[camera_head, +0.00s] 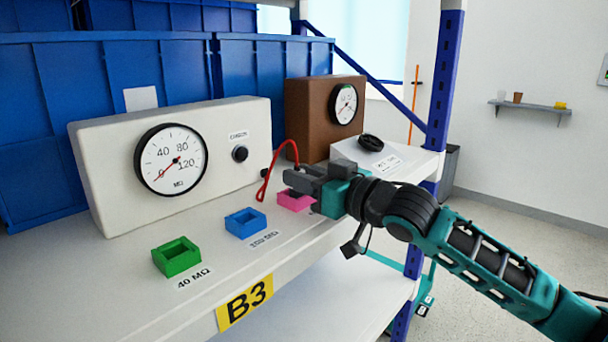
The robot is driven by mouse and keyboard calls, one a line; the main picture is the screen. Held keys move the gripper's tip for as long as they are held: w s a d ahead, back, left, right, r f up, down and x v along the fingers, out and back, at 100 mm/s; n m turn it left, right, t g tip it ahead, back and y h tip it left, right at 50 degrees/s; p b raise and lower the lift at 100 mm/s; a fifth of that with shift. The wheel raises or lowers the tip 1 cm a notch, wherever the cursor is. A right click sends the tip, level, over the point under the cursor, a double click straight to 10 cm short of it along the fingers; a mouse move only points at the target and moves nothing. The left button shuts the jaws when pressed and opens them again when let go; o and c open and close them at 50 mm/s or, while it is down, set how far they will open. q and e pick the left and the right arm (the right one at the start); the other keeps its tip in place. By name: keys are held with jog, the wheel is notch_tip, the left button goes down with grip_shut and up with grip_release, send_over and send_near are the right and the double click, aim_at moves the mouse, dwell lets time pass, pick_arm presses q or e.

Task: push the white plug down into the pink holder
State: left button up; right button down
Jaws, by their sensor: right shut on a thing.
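My right gripper (302,181) reaches in from the right and is shut just above the pink holder (291,203). The holder is a small open box near the front edge of the shelf, partly covered by the gripper. A red cable (275,165) runs from the white meter box, arches up and drops into the jaws, where the plug is held. The white plug itself is hidden by the fingers, so its depth relative to the holder cannot be told. My left gripper is not in view.
Blue (245,223) and green (176,258) holders stand to the left along the shelf (110,290). The white meter box (110,165) and brown meter box (305,120) stand behind. A black rotary knob (371,142) is at the right. A blue post (443,85) rises behind my arm.

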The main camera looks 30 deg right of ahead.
jog(key=shift+f, duration=0.4)
jog(key=c, duration=0.8)
grip_release()
jog(key=shift+s+d, duration=0.1)
jog(key=shift+s, duration=0.2)
jog(key=b+v, duration=0.1)
jog(key=v, duration=0.4)
jog(key=shift+s+d+f, duration=0.1)
jog(key=shift+s, duration=0.15)
jog(key=shift+p+v, duration=0.35)
jog(key=shift+v, duration=3)
